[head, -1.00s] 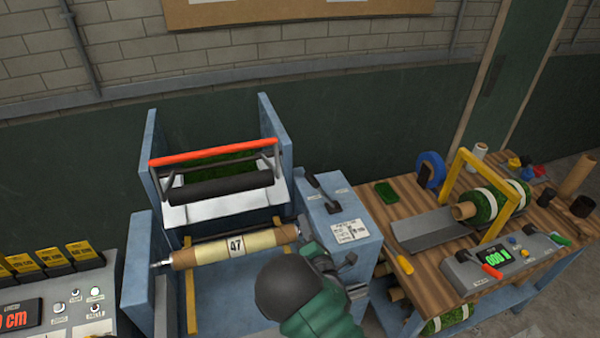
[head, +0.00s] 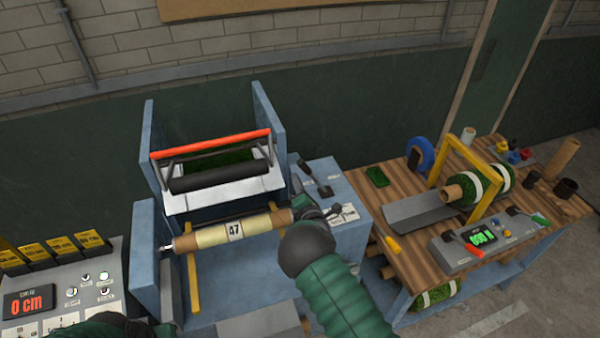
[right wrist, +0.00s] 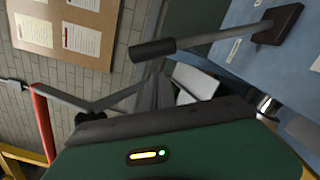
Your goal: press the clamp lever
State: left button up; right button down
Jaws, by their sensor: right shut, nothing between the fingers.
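The clamp lever (head: 305,168) is a dark lever on top of the blue housing (head: 348,188), right of the roller frame. It stands tilted from a dark base. In the right wrist view its black-gripped arm (right wrist: 190,41) crosses the upper middle, beyond my fingers and apart from them in the picture. My right gripper (head: 336,211) is shut and empty. In the head view it is over the housing's white label, a little below and right of the lever. Its dark fingers show in the right wrist view (right wrist: 158,92). My left gripper is not in view.
A roll marked 47 (head: 235,231) lies across the blue frame, left of my right arm. A red bar (head: 212,144) is above it. A control box (head: 60,290) reading 0 cm is at lower left. A wooden bench (head: 405,238) with turf rolls stands on the right.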

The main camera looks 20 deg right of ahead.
aim_at(306, 170)
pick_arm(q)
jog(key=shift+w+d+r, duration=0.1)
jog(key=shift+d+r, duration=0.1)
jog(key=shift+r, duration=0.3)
pick_arm(e)
jog(key=shift+w+d+r, duration=0.15)
jog(key=shift+d, duration=0.25)
jog(key=shift+w+d+r, duration=0.1)
jog(key=shift+d, duration=0.25)
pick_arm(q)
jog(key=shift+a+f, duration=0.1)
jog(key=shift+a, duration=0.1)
pick_arm(e)
jog(key=shift+r, duration=0.15)
